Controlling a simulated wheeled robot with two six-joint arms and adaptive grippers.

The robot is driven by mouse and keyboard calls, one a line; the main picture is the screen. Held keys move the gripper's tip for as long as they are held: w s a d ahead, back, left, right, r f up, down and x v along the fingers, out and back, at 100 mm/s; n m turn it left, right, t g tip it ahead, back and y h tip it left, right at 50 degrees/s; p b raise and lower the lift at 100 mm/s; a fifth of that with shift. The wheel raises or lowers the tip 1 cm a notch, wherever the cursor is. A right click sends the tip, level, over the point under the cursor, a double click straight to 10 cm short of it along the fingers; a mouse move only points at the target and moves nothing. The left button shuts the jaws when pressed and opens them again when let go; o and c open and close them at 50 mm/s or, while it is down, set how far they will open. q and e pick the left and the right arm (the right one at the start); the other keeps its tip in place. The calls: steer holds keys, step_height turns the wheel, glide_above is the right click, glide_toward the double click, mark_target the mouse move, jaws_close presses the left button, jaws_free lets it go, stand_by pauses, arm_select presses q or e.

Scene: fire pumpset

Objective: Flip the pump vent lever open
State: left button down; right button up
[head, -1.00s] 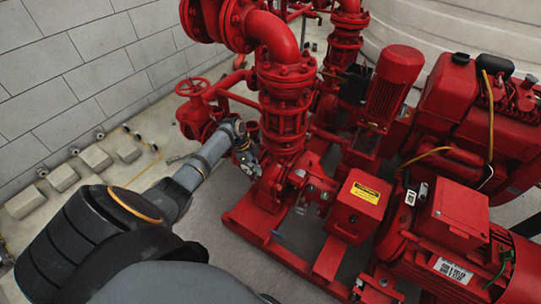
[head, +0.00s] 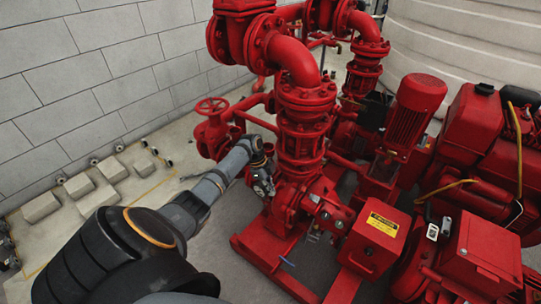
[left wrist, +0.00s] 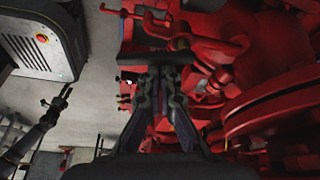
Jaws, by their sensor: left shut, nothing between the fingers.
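The red pump (head: 296,205) stands under a flanged vertical pipe in the head view. My left gripper (head: 263,187) is beside the pump's left side, close to the pipe base. In the left wrist view my left gripper (left wrist: 160,74) has its fingers together, with nothing between them, in front of red pump parts. I cannot make out the vent lever for sure; the gripper may cover it. A dark arm with a small jaw-like end, apparently my right gripper (left wrist: 66,92), is at left in the wrist view.
A red handwheel valve (head: 212,106) stands behind my left forearm. A red box with a yellow label (head: 380,228) and motors crowd the right. A block wall (head: 90,80) is at left, with concrete blocks (head: 75,188) on the floor. Bare floor lies between blocks and pump.

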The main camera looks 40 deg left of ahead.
arm_select(q)
steer(key=w+d+p, duration=0.1)
steer(key=d+p, duration=0.2)
steer(key=d, duration=0.1)
steer(key=w+v, duration=0.1)
steer(key=v, duration=0.9)
steer(key=shift+s+a+p, duration=0.15)
steer(key=shift+s+p, duration=0.15)
steer(key=shift+s, duration=0.1)
arm_select(e)
steer(key=shift+s+r, duration=1.25)
steer(key=shift+s, duration=0.15)
arm_select(q)
steer(key=shift+f, duration=0.1)
